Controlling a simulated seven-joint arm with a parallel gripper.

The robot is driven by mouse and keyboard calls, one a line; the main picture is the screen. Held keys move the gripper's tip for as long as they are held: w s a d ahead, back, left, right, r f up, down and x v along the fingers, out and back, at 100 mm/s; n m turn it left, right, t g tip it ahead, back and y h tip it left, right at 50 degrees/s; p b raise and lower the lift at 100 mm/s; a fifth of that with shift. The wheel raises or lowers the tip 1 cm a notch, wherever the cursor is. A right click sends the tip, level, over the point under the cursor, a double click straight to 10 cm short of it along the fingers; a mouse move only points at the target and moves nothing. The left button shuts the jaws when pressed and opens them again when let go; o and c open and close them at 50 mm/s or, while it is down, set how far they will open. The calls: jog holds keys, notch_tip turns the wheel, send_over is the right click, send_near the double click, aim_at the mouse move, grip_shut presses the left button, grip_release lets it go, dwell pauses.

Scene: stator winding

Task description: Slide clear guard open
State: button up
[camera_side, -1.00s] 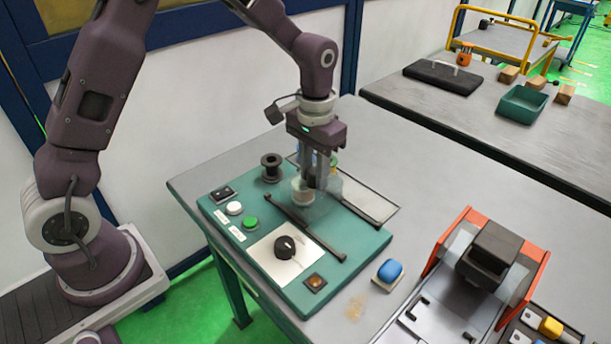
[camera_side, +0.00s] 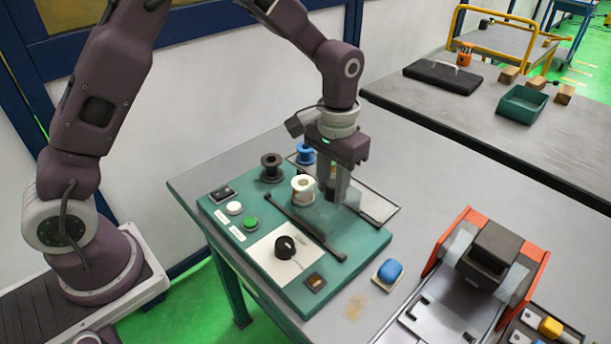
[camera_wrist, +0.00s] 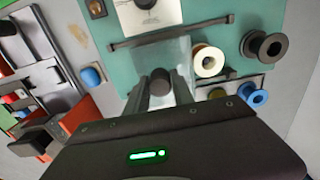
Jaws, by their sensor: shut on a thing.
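The clear guard (camera_side: 322,218) is a see-through panel between two black rails on the green panel; the front rail (camera_side: 302,226) shows fully. In the wrist view the guard (camera_wrist: 178,52) lies under my gripper and is faint. My gripper (camera_side: 338,198) points down at the guard, its fingers shut on the guard's dark knob. In the wrist view my gripper (camera_wrist: 160,95) has the round black knob (camera_wrist: 160,80) between its fingers. The white spool (camera_side: 302,187) stands to the left of my gripper. My fingers partly hide the guard and the back rail (camera_side: 370,216).
A black spool (camera_side: 271,167) and blue spool (camera_side: 305,154) stand nearby. The green panel (camera_side: 215,217) carries buttons and a black dial (camera_side: 285,246).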

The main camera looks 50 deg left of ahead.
aim_at(345, 205)
jog(key=shift+d, duration=1.7)
jog(key=o, duration=0.9)
jog(key=shift+o, duration=0.2)
jog(key=shift+r, duration=3)
jog(key=shift+a+r, duration=0.1)
jog(key=s+a+r+t, duration=0.3)
jog(key=s+a+r, duration=0.4)
jog(key=s+r, duration=0.45)
jog(key=s+a+f+t, duration=0.1)
jog(key=s+a+t, duration=0.1)
jog(key=s, duration=1.1)
jog(key=shift+s+a+t, duration=0.3)
jog(key=shift+a, duration=0.15)
